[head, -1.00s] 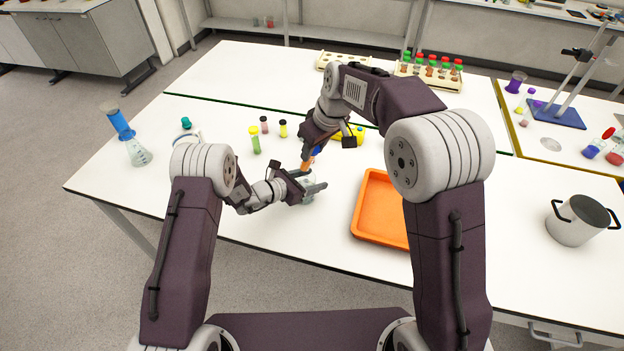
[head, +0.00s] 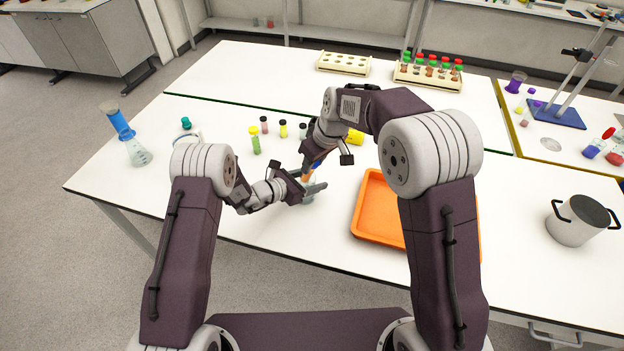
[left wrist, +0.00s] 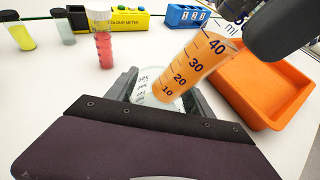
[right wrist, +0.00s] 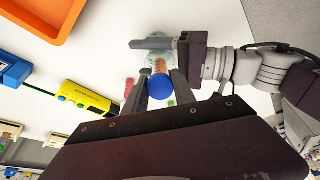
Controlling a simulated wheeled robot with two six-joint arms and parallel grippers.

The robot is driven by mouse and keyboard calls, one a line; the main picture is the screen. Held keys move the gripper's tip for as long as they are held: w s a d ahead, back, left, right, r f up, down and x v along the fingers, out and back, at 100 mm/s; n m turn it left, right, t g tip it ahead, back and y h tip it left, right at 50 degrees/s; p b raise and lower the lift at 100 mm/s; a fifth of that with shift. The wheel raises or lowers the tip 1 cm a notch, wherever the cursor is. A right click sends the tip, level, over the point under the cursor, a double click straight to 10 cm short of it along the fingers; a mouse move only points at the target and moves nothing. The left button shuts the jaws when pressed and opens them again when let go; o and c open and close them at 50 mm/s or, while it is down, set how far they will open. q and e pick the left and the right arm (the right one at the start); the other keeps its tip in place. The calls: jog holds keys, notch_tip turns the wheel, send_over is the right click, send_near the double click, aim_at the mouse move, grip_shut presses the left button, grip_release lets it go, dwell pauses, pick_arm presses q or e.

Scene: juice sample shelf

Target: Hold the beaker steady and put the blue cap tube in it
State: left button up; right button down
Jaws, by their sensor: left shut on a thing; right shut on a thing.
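The beaker (head: 308,198) is small clear glass and stands on the white table. My left gripper (head: 311,185) is shut on it; the glass with its white markings also shows between the fingers in the left wrist view (left wrist: 146,90). My right gripper (right wrist: 158,84) is shut on the blue cap tube near its blue cap (right wrist: 158,87). The graduated tube, filled orange, is tilted in the left wrist view (left wrist: 196,68), with its lower end at the beaker's mouth. I cannot tell how far inside it is. The fingers partly hide the beaker.
An orange tray (head: 374,205) lies right of the beaker. Small capped vials (head: 256,145) and a yellow colour meter (head: 355,137) stand behind. A conical flask (head: 137,153) is at the left, a pot (head: 580,220) at the right. Tube racks (head: 428,75) stand at the back.

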jog(key=c, duration=0.9)
grip_release()
jog(key=shift+c, duration=0.2)
jog(key=shift+r, duration=0.1)
jog(key=v, duration=1.2)
pick_arm(q)
jog(key=o, duration=1.7)
